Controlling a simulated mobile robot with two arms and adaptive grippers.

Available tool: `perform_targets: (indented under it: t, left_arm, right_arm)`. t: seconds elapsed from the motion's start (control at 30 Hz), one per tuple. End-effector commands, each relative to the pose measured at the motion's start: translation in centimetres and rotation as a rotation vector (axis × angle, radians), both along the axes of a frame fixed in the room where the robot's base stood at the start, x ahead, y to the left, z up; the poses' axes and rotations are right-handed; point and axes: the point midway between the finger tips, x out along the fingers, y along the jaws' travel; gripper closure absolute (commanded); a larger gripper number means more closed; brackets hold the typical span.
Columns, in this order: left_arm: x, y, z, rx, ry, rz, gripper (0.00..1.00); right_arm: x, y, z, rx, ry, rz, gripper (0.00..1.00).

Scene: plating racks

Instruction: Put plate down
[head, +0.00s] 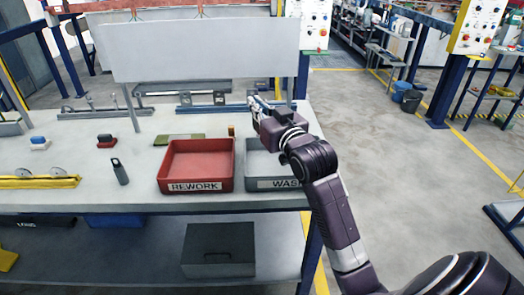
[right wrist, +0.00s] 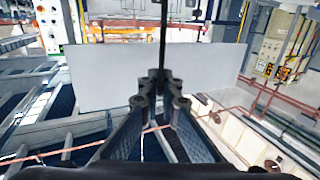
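My right gripper (head: 252,102) is above the back of the table, behind the grey WASH bin (head: 262,163). In the right wrist view its fingers (right wrist: 160,78) come close together at the tips. A thin dark upright strip (right wrist: 163,35) rises from between the tips; it looks like a plate seen edge-on, held in the fingers. Its face does not show, and in the head view I cannot clearly make it out from the gripper. My left gripper is not in view.
A red REWORK bin (head: 198,181) stands left of the grey bin. A bottle (head: 120,171), a yellow fixture (head: 38,182) and small blocks (head: 105,140) are further left. A large pale panel (head: 200,50) stands over the table's back. Bare tabletop (head: 85,172) lies around the bottle.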

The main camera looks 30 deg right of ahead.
Motion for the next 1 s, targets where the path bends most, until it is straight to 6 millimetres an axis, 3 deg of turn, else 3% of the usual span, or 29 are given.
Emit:
perform_targets:
  t: [0.1, 0.3, 0.53, 0.73, 1.0]
  left_arm:
    - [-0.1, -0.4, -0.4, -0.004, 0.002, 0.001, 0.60]
    - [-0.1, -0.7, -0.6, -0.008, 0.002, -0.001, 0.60]
    - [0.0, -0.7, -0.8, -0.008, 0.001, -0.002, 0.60]
    - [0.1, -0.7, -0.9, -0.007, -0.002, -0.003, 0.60]
    - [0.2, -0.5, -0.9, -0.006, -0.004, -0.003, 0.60]
  right_arm:
    - [0.0, 0.0, -3.6, 0.002, 0.005, 0.000, 1.00]
    - [0.0, 0.0, -7.8, 0.000, 0.001, 0.000, 1.00]
    - [0.0, 0.0, -9.8, -0.001, -0.001, 0.001, 1.00]
    - [0.0, 0.1, -12.7, 0.000, -0.001, 0.001, 1.00]
    - [0.0, 0.1, -13.3, -0.002, -0.004, 0.001, 1.00]
